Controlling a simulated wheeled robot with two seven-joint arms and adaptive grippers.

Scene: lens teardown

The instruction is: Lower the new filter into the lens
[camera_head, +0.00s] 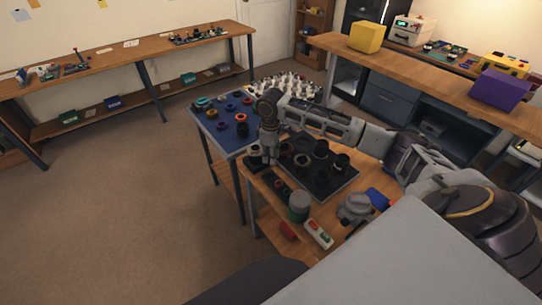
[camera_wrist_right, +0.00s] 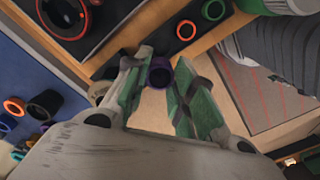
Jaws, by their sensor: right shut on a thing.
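My right gripper (camera_head: 268,160) points down over the left edge of the near wooden table. In the right wrist view its green-padded fingers (camera_wrist_right: 158,90) are shut on a small dark ring with a purple rim (camera_wrist_right: 160,72), which looks like the new filter. In the head view a dark cylinder (camera_head: 254,158) stands beside the gripper, partly hidden; I cannot tell if it is the lens. The filter is too small or hidden to make out there. In the wrist view a black lens part with a red ring (camera_wrist_right: 65,16) lies at upper left. My left gripper is not in view.
A black mat (camera_head: 322,187) holds several dark lens parts. An orange ring (camera_wrist_right: 186,30) lies in a dark tray. A grey-green cylinder (camera_head: 298,206) and a button box (camera_head: 318,234) stand at the table's front. A blue-topped table (camera_head: 212,122) with coloured rings adjoins behind.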

